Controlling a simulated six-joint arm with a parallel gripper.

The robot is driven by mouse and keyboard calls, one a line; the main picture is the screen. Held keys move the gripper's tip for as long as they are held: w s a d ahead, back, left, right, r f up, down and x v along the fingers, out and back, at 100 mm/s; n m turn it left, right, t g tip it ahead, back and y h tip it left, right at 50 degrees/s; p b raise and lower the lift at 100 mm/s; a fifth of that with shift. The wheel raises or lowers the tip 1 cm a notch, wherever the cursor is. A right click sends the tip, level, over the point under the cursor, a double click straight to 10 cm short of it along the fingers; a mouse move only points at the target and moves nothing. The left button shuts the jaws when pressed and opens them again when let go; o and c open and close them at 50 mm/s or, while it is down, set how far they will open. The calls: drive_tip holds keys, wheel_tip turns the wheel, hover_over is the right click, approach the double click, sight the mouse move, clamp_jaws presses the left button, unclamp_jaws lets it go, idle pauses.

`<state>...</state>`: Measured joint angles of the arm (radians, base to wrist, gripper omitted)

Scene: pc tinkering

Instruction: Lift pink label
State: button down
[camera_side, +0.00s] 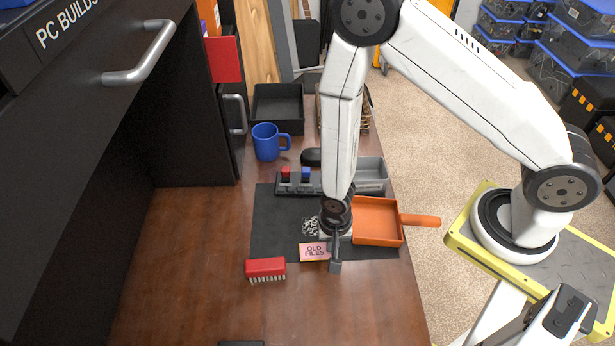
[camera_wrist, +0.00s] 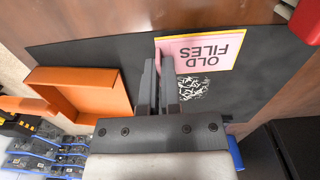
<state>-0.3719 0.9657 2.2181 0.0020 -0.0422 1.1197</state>
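The pink label (camera_side: 314,252) reads "OLD FILES" and has a yellow edge. It is at the front edge of the dark mat, and in the wrist view the label (camera_wrist: 203,52) appears upside down, with a raised pink strip along its left side. My gripper (camera_side: 335,266) points down at the label's right end in the side view. In the wrist view my gripper's fingers (camera_wrist: 158,68) are close together beside the pink strip. Whether they are shut on it cannot be made out.
An orange tray (camera_side: 378,238) with a handle lies right of my gripper. A red brush (camera_side: 266,269) lies to the left. A blue mug (camera_side: 266,142) and a grey rack (camera_side: 300,188) with small blocks stand behind. The wooden table (camera_side: 190,290) is clear at front left.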

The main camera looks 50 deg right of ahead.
drive_tip(key=shift+s+d+r, duration=0.1)
drive_tip(key=shift+r, duration=0.4)
idle(0.4)
drive_tip(key=shift+r, duration=0.1)
drive_tip(key=shift+r, duration=2.4)
